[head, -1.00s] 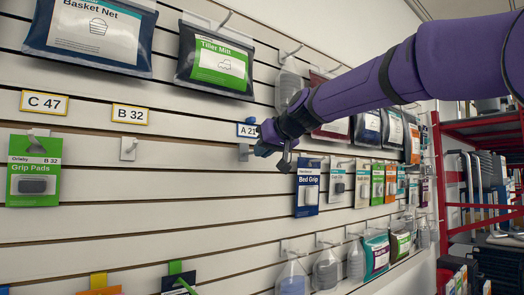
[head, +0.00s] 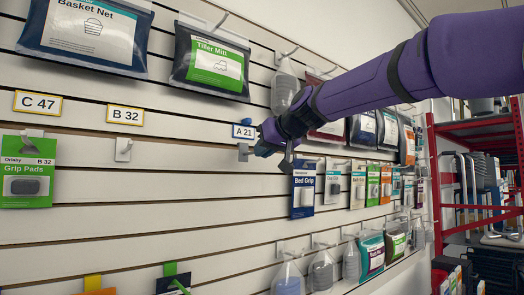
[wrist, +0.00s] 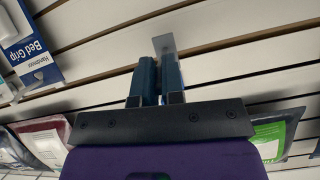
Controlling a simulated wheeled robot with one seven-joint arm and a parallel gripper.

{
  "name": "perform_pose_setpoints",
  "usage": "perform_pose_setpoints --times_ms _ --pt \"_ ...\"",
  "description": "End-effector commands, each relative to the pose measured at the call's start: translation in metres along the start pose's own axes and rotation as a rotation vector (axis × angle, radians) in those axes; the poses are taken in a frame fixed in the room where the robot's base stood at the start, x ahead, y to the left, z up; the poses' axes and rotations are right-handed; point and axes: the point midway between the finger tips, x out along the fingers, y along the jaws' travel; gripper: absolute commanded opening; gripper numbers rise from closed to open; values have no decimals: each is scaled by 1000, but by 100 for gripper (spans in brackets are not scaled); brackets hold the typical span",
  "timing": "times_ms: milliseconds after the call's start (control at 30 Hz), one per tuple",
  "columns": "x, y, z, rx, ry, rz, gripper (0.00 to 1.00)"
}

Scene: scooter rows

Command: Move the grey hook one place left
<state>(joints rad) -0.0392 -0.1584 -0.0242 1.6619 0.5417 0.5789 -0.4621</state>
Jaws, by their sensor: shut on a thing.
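The grey hook (head: 244,150) is at the slatted wall just below the A 21 label (head: 244,131). In the wrist view its flat grey plate (wrist: 164,45) shows beyond the fingertips. My gripper (head: 264,148) comes in from the right and is shut on the grey hook; in the wrist view its two blue fingers (wrist: 159,78) stand close on either side of it. Most of the hook is hidden by the fingers. I cannot tell whether it is fully seated in the slat. To the left, an empty pale hook (head: 123,149) is below the B 32 label (head: 125,119).
A green Grip Pads pack (head: 27,178) hangs below the C 47 label (head: 38,103). The Tiller Mitt bag (head: 211,62) hangs above. A blue Bed Grip pack (head: 304,190) hangs just right of and below my gripper.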

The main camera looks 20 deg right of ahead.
Motion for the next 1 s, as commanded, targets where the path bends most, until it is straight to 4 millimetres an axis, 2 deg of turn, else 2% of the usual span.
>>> perform_pose_setpoints --times_ms 1000 --pt "-21 0 7 -1 1 0 0"
